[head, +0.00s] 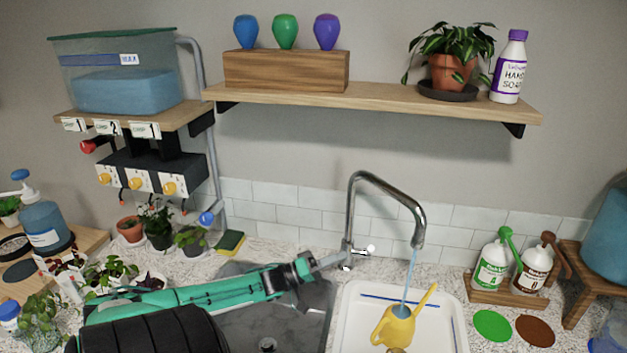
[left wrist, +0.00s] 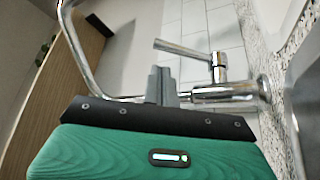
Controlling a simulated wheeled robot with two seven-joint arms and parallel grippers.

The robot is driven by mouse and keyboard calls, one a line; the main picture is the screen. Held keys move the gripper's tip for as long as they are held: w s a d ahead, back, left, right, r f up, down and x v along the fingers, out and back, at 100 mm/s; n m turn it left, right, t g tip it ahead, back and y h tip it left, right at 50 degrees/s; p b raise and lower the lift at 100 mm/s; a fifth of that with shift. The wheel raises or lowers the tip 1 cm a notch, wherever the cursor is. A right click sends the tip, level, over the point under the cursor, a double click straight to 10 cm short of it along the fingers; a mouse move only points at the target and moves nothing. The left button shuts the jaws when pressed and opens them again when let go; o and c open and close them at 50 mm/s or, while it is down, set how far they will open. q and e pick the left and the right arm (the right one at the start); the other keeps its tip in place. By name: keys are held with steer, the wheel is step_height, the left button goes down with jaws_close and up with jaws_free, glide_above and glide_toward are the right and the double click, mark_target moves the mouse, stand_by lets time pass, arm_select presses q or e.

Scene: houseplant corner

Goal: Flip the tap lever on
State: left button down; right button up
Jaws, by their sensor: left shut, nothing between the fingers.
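The chrome tap (head: 355,205) arches over the white sink basin (head: 455,335). A thin blue stream of water (head: 409,275) runs from its spout down to a yellow watering can (head: 395,327) in the basin. The tap's small lever (head: 371,248) is at the base; in the left wrist view the lever (left wrist: 182,49) sticks out to the left from the valve body. My left gripper (head: 338,260) is shut and empty beside the tap base. In the left wrist view its fingertips (left wrist: 162,80) are close to the lever; I cannot tell whether they touch. My right gripper is not in view.
A shelf (head: 380,98) with a potted plant and soap bottle hangs above. Two bottles (head: 493,265) stand right of the basin. Small potted plants (head: 158,225) and a sponge (head: 230,242) are behind my left arm. A dark sink (head: 310,325) lies beneath it.

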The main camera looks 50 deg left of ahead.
arm_select(q)
steer(key=b+v, duration=0.1)
steer(key=v, duration=0.5)
steer(key=shift+s+a, duration=0.3)
steer(key=shift+a, duration=0.1)
steer(key=shift+r, duration=0.2)
